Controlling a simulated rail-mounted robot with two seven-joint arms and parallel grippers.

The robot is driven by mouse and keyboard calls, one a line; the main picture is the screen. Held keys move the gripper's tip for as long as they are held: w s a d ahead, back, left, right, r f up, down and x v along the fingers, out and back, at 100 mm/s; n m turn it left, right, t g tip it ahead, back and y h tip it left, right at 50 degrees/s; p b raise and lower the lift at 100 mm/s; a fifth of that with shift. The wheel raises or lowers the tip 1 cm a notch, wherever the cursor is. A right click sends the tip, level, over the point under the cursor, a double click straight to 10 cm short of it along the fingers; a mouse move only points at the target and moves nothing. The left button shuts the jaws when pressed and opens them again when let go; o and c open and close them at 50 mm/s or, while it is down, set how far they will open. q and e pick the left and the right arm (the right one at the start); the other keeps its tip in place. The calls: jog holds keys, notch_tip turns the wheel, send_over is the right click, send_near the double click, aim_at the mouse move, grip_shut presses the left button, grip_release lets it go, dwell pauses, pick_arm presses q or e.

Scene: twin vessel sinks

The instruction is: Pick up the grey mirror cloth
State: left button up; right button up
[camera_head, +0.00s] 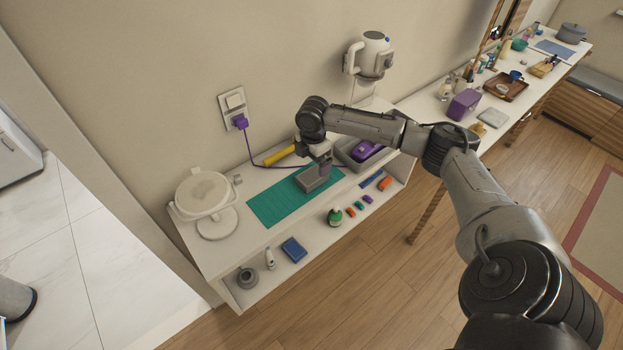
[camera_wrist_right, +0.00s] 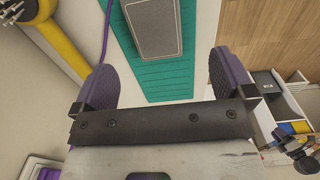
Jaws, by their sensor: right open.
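A flat grey square (camera_head: 492,117), perhaps a folded cloth, lies on the far counter at the upper right; I cannot tell for sure that it is the mirror cloth. A grey slab with a paler rim (camera_head: 312,182) lies on the green mat (camera_head: 270,208); it also shows at the top of the right wrist view (camera_wrist_right: 152,25). My right gripper (camera_head: 325,167) hangs over the near table by the slab. In the right wrist view its two purple-grey fingers (camera_wrist_right: 163,70) are wide apart with nothing between them. My left gripper is not in view.
A yellow-handled tool (camera_head: 282,154), a purple cable (camera_head: 248,150) and a grey tray (camera_head: 345,158) are close to my right gripper. A purple box (camera_head: 464,104) and a brown tray (camera_head: 505,87) stand on the far counter.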

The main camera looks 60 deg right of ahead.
aim_at(312, 176)
jog(key=shift+w+d+f+b, duration=0.1)
jog(key=shift+w+f+b, duration=0.05)
jog(key=shift+f, duration=1.7)
jog(key=shift+w+f+b, duration=0.1)
jog(key=shift+f+b, duration=0.05)
jog(key=shift+f, duration=1.65)
jog(key=c, duration=1.1)
jog(key=shift+o, duration=0.2)
jog(key=shift+r, duration=0.15)
